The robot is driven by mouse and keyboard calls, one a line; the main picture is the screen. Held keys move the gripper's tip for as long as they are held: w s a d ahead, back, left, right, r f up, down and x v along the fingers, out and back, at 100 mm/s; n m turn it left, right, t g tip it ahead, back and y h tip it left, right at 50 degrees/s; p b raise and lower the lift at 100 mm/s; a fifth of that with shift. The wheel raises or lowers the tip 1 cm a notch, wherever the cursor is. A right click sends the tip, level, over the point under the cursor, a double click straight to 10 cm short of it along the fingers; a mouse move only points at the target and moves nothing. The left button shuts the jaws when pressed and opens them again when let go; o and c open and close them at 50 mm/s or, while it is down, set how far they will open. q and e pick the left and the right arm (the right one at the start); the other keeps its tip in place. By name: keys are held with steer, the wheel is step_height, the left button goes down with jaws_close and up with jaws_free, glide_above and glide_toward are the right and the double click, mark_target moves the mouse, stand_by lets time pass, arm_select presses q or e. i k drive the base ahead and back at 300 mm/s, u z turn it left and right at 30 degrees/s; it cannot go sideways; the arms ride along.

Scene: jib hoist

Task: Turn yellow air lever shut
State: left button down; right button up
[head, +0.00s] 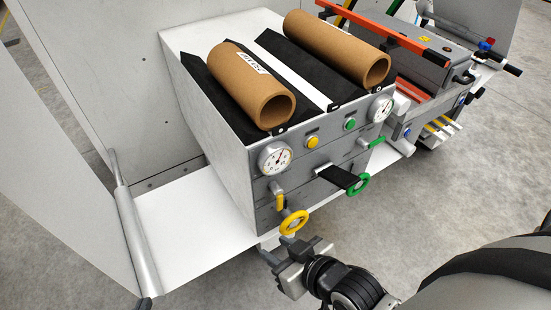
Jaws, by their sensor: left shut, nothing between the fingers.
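The yellow air lever (280,201) is a small yellow handle on a metal valve stub, below the left gauge on the grey front panel. It appears to point roughly downward. A yellow handwheel (294,223) sits just below and right of it. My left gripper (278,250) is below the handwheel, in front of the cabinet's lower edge. It is shut and empty, apart from the lever. It looks very near the handwheel; I cannot tell whether they touch. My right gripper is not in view.
The left gauge (275,157) is above the lever. A black handle (340,177), a green handwheel (358,184) and a green lever (377,143) are to the right. Two brown rolls (252,85) lie on top. A white shelf (195,225) extends left; open floor lies in front.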

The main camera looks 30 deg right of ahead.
mark_target(274, 188)
steer(key=z, duration=1.7)
steer(key=k, duration=0.4)
steer(key=u, duration=0.7)
steer(key=i, duration=0.3)
